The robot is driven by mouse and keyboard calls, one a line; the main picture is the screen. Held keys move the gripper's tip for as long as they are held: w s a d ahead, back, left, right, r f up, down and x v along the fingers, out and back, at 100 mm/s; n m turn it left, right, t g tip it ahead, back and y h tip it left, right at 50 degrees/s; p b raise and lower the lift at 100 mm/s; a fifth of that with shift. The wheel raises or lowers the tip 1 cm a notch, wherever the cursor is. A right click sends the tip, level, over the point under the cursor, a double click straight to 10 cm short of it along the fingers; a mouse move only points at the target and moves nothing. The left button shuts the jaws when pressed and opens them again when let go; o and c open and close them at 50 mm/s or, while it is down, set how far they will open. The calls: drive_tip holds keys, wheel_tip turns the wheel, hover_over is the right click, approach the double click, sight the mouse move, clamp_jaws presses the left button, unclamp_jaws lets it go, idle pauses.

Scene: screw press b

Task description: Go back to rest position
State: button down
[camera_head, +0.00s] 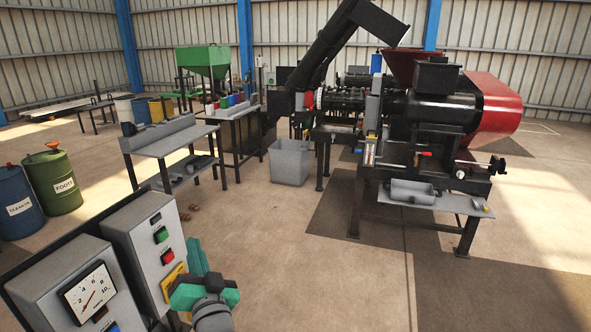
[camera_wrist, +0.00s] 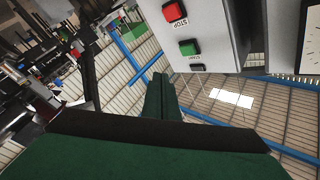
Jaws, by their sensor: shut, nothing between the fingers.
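My gripper (camera_head: 197,262) is at the lower middle of the head view, just right of a grey control box (camera_head: 147,240). Its green fingers point up and away from me, shut with nothing between them. The wrist view shows the shut green fingers (camera_wrist: 160,97) with the control box (camera_wrist: 200,35) beside them. The box has a green button (camera_head: 161,235) and a red button (camera_head: 168,257), labelled STOP in the wrist view. A yellow plate on the box is partly hidden behind my gripper. I cannot tell whether my gripper touches the box.
A second grey box with a dial gauge (camera_head: 89,293) stands at the lower left. Blue (camera_head: 19,207) and green (camera_head: 54,183) drums stand further left. A workbench (camera_head: 168,141), a grey bin (camera_head: 289,162) and the black screw press (camera_head: 431,112) stand beyond. The floor right of my gripper is clear.

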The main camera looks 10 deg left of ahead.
drive_tip(key=s+d+f+m+t+h, duration=0.1)
drive_tip(key=s+d+f+h, duration=0.3)
drive_tip(key=d+f, duration=0.75)
drive_tip(key=s+d+f+t+h, duration=0.1)
drive_tip(key=s+d+f+h, duration=0.3)
drive_tip(key=d+f, duration=0.75)
drive_tip(key=s+d+f+h, duration=0.1)
drive_tip(key=s+d+f, duration=0.3)
drive_tip(key=s, duration=0.3)
drive_tip(key=s+d+f+h, duration=0.1)
drive_tip(key=s+d+f, duration=0.25)
drive_tip(key=s, duration=0.35)
drive_tip(key=s+d+h, duration=0.1)
drive_tip(key=s+d, duration=0.1)
drive_tip(key=s, duration=0.5)
drive_tip(key=s+d+g+h, duration=0.1)
drive_tip(key=s+d, duration=0.1)
drive_tip(key=s, duration=0.5)
drive_tip(key=shift+d+r+g+h, duration=0.25)
drive_tip(key=shift+d+g+h, duration=0.05)
drive_tip(key=shift+d, duration=0.05)
drive_tip(key=shift+s, duration=0.1)
